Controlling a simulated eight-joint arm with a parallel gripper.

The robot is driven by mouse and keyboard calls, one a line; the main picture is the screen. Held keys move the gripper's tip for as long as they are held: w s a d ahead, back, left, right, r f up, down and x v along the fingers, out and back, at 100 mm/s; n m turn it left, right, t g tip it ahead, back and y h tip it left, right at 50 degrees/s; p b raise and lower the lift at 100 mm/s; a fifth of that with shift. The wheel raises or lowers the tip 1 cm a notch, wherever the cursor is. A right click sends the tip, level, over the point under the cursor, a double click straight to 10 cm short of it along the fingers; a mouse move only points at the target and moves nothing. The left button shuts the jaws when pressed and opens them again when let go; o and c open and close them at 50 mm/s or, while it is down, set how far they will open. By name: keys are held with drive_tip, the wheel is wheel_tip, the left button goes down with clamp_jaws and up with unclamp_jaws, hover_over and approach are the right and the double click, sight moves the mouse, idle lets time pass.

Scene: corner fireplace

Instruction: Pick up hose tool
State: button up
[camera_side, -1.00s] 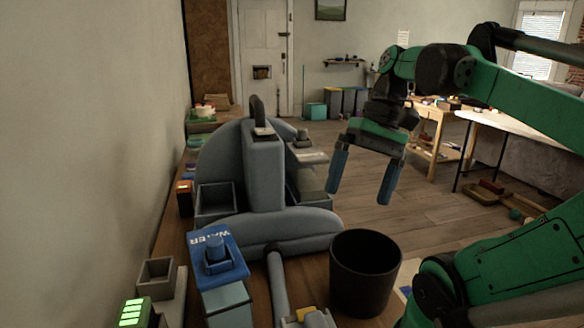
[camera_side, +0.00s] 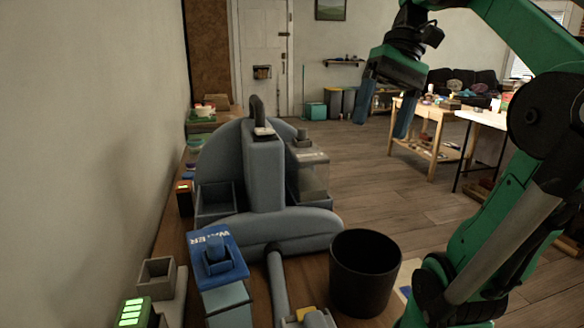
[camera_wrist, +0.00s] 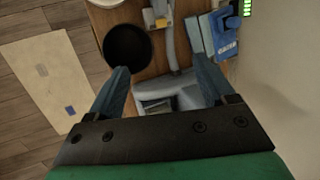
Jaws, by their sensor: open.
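What looks like the hose tool is a grey tube (camera_side: 278,282) on the bench, running toward the camera from the large grey-blue machine (camera_side: 262,180). Its near end has a grey and yellow piece (camera_side: 308,317), cut by the bottom edge. In the wrist view, the tube (camera_wrist: 169,45) shows beyond and between my fingers, with the yellow-marked end (camera_wrist: 160,20) at the top. My gripper (camera_side: 382,122) is open and empty, high above the bench to the right of the machine. Its blue fingers point down and are well apart from the tube.
A black bin (camera_side: 364,275) stands just right of the tube. A blue and grey container marked WATER (camera_side: 217,265) stands left of it. A grey box with a green-lit display (camera_side: 134,312) is at lower left. The wall (camera_side: 90,150) bounds the left. Open floor lies right.

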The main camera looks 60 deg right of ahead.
drive_tip(key=g+h, duration=0.1)
drive_tip(key=h, duration=0.3)
hover_over(315, 318)
wheel_tip(315, 318, down, 22)
drive_tip(key=shift+r, duration=0.15)
drive_tip(key=shift+f, duration=2.8)
clamp_jaws()
